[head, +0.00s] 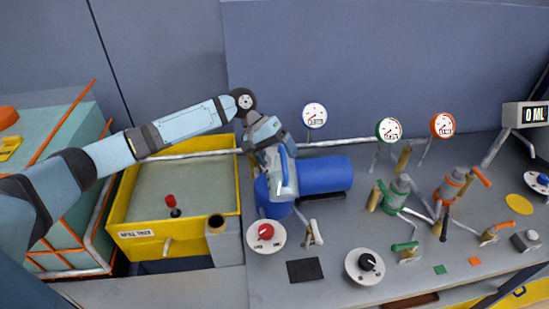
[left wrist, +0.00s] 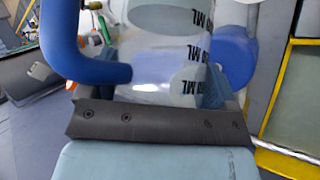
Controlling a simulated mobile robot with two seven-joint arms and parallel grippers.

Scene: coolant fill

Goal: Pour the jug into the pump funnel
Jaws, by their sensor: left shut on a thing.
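The jug (head: 287,177) is clear with a blue handle. It hangs above the blue pump (head: 272,204) at the bench's left end. My left gripper (head: 268,140) is shut on the jug. In the left wrist view the jug (left wrist: 165,65) fills the middle, with dark ML marks on its wall and the blue handle (left wrist: 85,62) at left. The jug looks close to upright or slightly tilted; I cannot tell exactly, nor how much liquid is in it. I cannot make out the pump funnel; the jug and gripper may hide it. My right gripper is not in view.
A yellow-rimmed spill tray (head: 122,228) stands left of the bench. A blue motor (head: 326,174) lies right of the jug. Several gauges, valves and dials stand farther right. A display (head: 534,114) reads 0 ML. A red knob (head: 266,231) is in front of the pump.

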